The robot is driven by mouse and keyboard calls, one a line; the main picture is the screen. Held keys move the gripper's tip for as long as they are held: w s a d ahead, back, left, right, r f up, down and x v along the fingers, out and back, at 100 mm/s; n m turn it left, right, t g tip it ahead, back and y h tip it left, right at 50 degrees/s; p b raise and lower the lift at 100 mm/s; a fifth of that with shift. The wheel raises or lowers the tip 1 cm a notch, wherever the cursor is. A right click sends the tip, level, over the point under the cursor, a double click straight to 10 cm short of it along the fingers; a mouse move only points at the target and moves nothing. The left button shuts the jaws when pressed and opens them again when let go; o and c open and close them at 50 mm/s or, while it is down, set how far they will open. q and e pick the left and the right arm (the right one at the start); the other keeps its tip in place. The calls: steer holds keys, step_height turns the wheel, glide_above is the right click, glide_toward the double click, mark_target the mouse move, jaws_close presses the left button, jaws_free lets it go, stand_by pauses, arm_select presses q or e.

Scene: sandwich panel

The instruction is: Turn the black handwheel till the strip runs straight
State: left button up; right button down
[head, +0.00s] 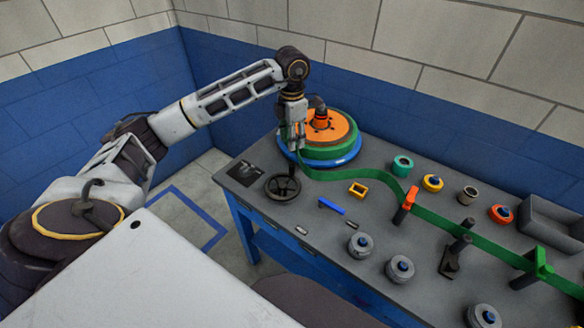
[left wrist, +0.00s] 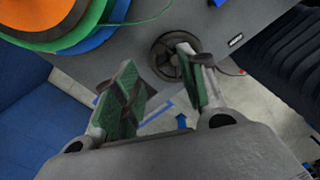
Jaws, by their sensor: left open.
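The black handwheel (head: 283,187) lies flat near the table's left front corner. In the left wrist view the handwheel (left wrist: 160,62) shows beyond the fingertips, partly covered by one finger. My left gripper (head: 293,148) is open and empty, above and behind the wheel, apart from it as far as I can tell. Its two green-padded fingers show in the left wrist view (left wrist: 155,75). The green strip (head: 352,174) leaves the reel (head: 318,137), bends past an orange post (head: 406,205) and runs right to a green post (head: 541,262). My right gripper is out of view.
Left of the wheel is a dark plate (head: 245,172). Several round grey parts, including one (head: 360,244), stand near the front edge. A grey bin (head: 550,224) is at far right.

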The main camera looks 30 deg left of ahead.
mark_target(292, 165)
arm_select(q)
step_height(292, 165, down, 12)
steer(key=shift+r+p, duration=0.1)
steer(key=shift+p, duration=0.65)
steer(key=shift+f, duration=0.85)
steer(key=shift+c, duration=0.2)
jaws_close()
